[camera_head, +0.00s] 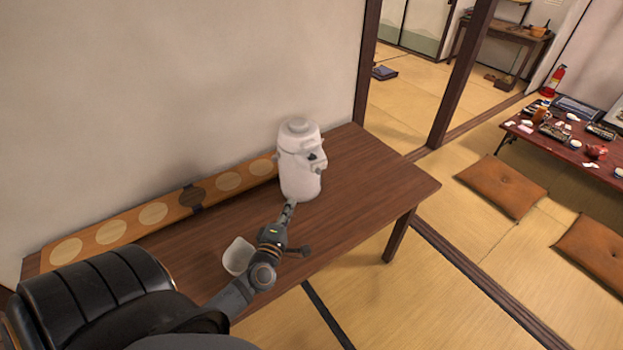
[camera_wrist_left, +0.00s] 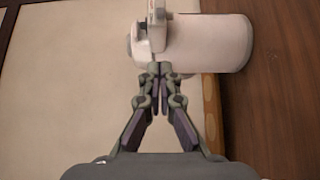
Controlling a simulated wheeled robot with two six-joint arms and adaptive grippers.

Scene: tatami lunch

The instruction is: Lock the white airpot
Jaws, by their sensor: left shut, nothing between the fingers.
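The white airpot (camera_head: 299,165) stands upright on a dark wooden table (camera_head: 372,168), close to the wall. It has a round lid on top and a spout with a small dark part on its right side. My left gripper (camera_head: 291,206) is at the airpot's near lower side in the head view. In the left wrist view the airpot (camera_wrist_left: 222,44) lies sideways across the top, and my left gripper (camera_wrist_left: 160,68) is shut and empty, its tips at the spout side. I cannot tell whether they touch. The lock is too small to make out. My right gripper is not seen.
A white cup or bowl (camera_head: 238,256) stands on the table beside my left arm. A long wooden board with pale round discs (camera_head: 153,213) lies along the wall. The table's right end is clear. Brown cushions (camera_head: 500,186) and a low set table (camera_head: 574,140) are farther right.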

